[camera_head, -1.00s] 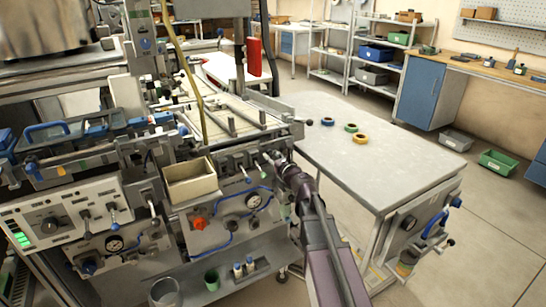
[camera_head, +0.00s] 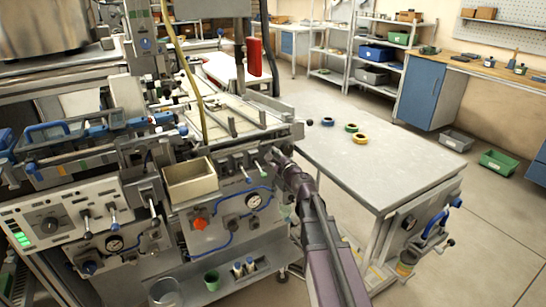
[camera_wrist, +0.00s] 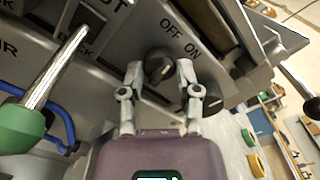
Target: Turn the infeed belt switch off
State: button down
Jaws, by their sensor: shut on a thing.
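A dark round switch knob (camera_wrist: 158,67) sits on a grey machine panel, with the words OFF and ON printed by it in the wrist view. A pale mark shows on the knob, but I cannot surely tell which word it points to. My gripper (camera_wrist: 160,72) has one finger on each side of the knob and is shut on it. In the head view, my gripper (camera_head: 276,157) is at the right end of the machine's front panel, and the knob is hidden there.
A chrome lever with a green handle (camera_wrist: 22,128) stands left of my gripper. A grey table (camera_head: 375,165) with several tape reels is to the right. A beige bin (camera_head: 190,180) hangs on the machine front. Open floor lies at far right.

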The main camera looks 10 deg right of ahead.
jog(key=shift+n, duration=2.2)
jog(key=shift+c, duration=1.5)
grip_release()
jog(key=shift+s, duration=0.1)
jog(key=v, duration=1.1)
jog(key=shift+s, duration=0.35)
